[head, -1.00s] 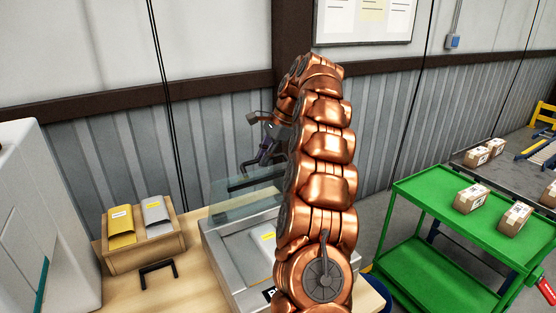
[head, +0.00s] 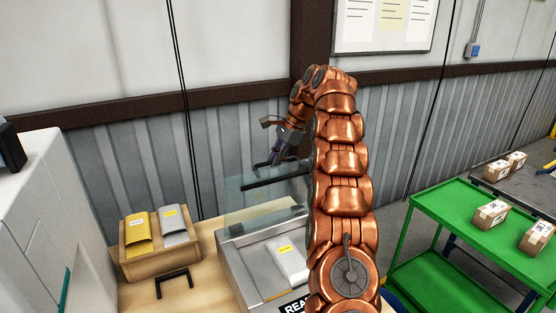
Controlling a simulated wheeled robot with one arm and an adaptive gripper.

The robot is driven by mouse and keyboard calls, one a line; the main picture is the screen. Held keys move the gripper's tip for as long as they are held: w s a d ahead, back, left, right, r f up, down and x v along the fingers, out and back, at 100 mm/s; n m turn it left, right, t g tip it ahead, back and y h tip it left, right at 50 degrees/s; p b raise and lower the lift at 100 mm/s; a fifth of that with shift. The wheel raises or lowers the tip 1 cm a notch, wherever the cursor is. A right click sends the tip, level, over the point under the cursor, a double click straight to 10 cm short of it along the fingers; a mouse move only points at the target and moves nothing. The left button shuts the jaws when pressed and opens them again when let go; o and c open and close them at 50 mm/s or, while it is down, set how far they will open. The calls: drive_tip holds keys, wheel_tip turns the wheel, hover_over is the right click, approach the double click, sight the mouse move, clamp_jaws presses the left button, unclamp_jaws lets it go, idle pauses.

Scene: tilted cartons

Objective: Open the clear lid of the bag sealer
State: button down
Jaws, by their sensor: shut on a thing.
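The bag sealer (head: 236,259) is a grey box on the wooden table, partly hidden by my arm. A white pouch with a yellow label (head: 291,262) lies on it. Its clear lid (head: 250,205) stands raised and tilted up from the body, with a dark handle bar (head: 262,182) along its upper edge. My gripper (head: 268,166) is at this upper edge, shut on the handle bar; the exact contact is small and hard to see.
A wooden box (head: 150,263) with yellow and grey mailers stands left of the sealer, with a black bracket (head: 174,283) in front. A white machine (head: 50,220) is at the far left. A green cart (head: 455,220) with cartons stands right.

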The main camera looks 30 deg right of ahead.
drive_tip(key=shift+f, duration=0.25)
drive_tip(key=c, duration=1.3)
unclamp_jaws()
drive_tip(key=shift+d, duration=0.15)
drive_tip(key=shift+o, duration=0.6)
drive_tip(key=shift+r, duration=0.1)
